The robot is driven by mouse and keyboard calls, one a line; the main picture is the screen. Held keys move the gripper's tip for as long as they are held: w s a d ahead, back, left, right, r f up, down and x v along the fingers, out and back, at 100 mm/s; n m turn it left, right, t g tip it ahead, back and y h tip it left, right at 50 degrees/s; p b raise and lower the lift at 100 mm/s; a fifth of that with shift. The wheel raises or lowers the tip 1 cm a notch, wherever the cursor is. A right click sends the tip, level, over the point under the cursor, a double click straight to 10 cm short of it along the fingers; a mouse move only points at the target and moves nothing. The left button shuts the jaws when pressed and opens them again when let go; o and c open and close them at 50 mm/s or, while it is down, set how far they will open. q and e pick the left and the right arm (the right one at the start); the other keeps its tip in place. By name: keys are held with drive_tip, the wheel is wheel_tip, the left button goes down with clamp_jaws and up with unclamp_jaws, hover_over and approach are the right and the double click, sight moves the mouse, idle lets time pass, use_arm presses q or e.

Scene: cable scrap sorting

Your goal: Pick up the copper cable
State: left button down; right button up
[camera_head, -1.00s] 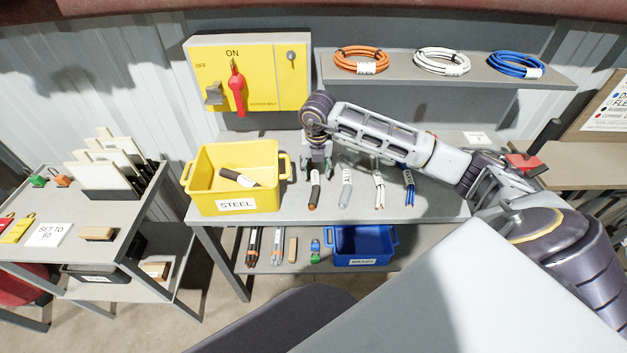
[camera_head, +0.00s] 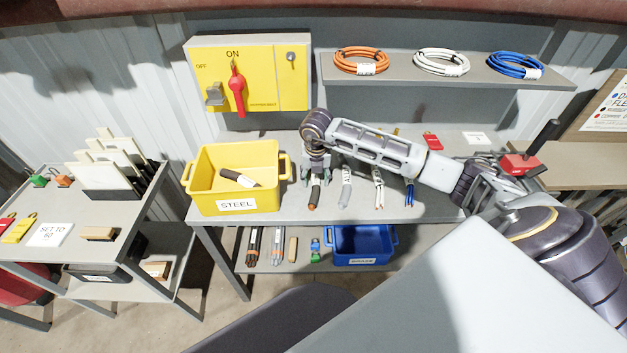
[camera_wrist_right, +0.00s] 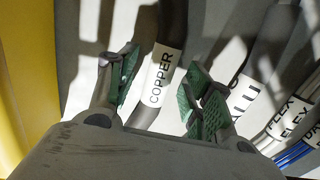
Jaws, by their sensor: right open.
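The copper cable (camera_head: 314,192) is a short black piece with a copper-coloured end, lying on the grey workbench. In the right wrist view its white COPPER label (camera_wrist_right: 162,75) faces me. My right gripper (camera_head: 315,172) is above it, pointing down, and hides its far part in the head view. In the right wrist view the right gripper (camera_wrist_right: 160,95) is open, its green pads on either side of the cable with a gap at each side. My left gripper is not in view.
A yellow STEEL bin (camera_head: 236,206) holding a black cable stands just left. Right of the copper cable lie a grey cable (camera_head: 346,190), a white cable (camera_head: 379,190) and a blue cable (camera_head: 410,192). A blue bin (camera_head: 362,258) is on the lower shelf.

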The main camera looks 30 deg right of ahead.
sight(315, 177)
clamp_jaws()
idle(0.4)
drive_tip(key=shift+r, duration=0.15)
wheel_tip(315, 177, up, 10)
idle(0.8)
idle(0.4)
